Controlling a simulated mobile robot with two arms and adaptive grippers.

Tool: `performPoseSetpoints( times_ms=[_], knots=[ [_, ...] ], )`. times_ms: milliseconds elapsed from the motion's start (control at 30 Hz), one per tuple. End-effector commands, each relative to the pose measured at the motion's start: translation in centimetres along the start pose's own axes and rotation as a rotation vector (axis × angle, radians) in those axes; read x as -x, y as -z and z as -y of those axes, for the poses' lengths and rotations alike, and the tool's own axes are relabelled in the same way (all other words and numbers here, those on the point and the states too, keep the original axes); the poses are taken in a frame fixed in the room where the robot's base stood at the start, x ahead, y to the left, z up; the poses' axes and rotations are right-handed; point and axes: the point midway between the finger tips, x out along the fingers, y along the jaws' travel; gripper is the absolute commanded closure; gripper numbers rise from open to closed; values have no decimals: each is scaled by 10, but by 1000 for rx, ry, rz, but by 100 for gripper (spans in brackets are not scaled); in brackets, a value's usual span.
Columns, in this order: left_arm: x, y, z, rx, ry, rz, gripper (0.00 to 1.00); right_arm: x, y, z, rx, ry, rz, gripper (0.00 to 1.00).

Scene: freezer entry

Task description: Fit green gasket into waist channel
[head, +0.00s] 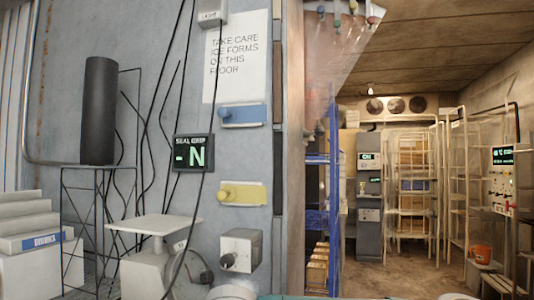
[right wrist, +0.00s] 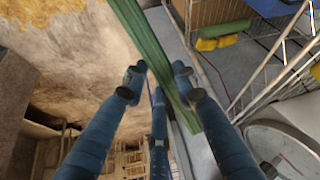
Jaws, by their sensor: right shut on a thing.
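The green gasket (right wrist: 150,45) is a long flat green strip that crosses the right wrist view from the top centre to lower right. My right gripper (right wrist: 158,76) is shut on it, with fingers on either side of the strip. In the head view, dark upright channel strips run down the edge of the grey wall; the middle one (head: 278,154) lies between the blue plate (head: 243,115) and the yellow plate (head: 242,193). I cannot tell for certain which is the waist channel. Neither gripper shows clearly in the head view, and my left gripper is out of view.
A small black display (head: 193,153) on the wall reads "N". A white scale-like stand (head: 155,224) and a grey box with a knob (head: 241,250) stand near the wall. Clear plastic strips (head: 335,45) hang in the doorway. The floor beyond (head: 400,275) is largely open.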

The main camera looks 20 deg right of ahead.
Motion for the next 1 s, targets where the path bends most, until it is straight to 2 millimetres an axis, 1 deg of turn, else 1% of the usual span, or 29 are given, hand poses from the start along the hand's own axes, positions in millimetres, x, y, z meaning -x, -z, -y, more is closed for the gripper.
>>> performPoseSetpoints(
  times_ms=[33,67,100,167,200,267,300,367,400,467,500,600,700,833,900,1000],
  knots=[
    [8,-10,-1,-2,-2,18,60,22,35,-2,-27,-17,-87,100],
    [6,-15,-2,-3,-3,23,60,28,52,-3,-42,-27,-140,100],
    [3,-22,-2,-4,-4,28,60,36,74,-4,-63,-42,-212,100],
    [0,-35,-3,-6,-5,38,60,49,107,-8,-90,-66,-320,100],
    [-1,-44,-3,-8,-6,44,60,60,128,-11,-105,-84,-391,100],
    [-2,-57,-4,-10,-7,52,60,76,160,-16,-125,-111,-493,100],
    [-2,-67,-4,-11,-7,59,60,88,180,-20,-137,-129,-560,100],
    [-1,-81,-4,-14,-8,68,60,108,210,-25,-152,-155,-655,100],
    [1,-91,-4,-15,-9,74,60,122,230,-28,-158,-173,-713,100],
    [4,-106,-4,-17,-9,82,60,144,258,-34,-168,-197,-795,100],
    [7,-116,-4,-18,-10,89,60,159,275,-38,-174,-213,-844,100],
    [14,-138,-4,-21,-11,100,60,195,312,-44,-180,-244,-946,100],
    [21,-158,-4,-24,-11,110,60,225,339,-50,-182,-267,-1016,100],
    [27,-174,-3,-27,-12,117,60,251,360,-54,-183,-287,-1070,100],
    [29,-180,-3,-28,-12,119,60,259,367,-55,-182,-293,-1088,100],
    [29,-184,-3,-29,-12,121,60,265,371,-56,-181,-296,-1099,100]
  ],
)
